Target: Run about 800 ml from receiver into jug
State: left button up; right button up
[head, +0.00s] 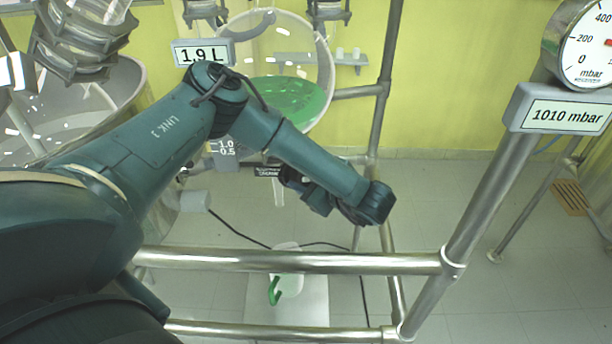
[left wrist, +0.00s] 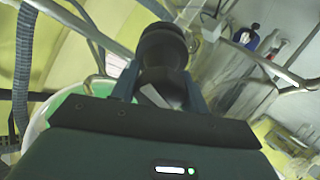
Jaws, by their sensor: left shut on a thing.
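The receiver (head: 290,60) is a round clear glass vessel at the upper middle of the head view, with green liquid (head: 285,100) in its lower part. A label (head: 203,53) beside it reads 1.9 L. The jug (head: 288,262) is pale with a green curved part and stands low below the receiver, partly behind a rail. My left gripper (head: 290,178) is under the receiver, by a small dark drain label (head: 270,171). In the left wrist view its fingers are shut on a black rounded knob (left wrist: 162,45). The receiver outlet is mostly hidden by my arm.
Steel rails (head: 290,262) cross in front of the jug. A pressure gauge (head: 585,50) with a 1010 mbar label (head: 562,114) stands at right. A light platform (head: 310,305) lies under the jug. The floor at right is mostly open.

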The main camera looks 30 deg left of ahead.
pick_arm(q)
jog(key=shift+c, duration=0.8)
jog(key=shift+n, duration=0.3)
jog(key=n+g+b, duration=0.1)
jog(key=n+b, duration=0.1)
jog(key=n, duration=0.2)
jog(key=shift+f, duration=0.15)
jog(key=n+g+h+b, duration=0.1)
jog(key=n, duration=0.5)
jog(key=shift+n, duration=0.3)
jog(key=o, duration=1)
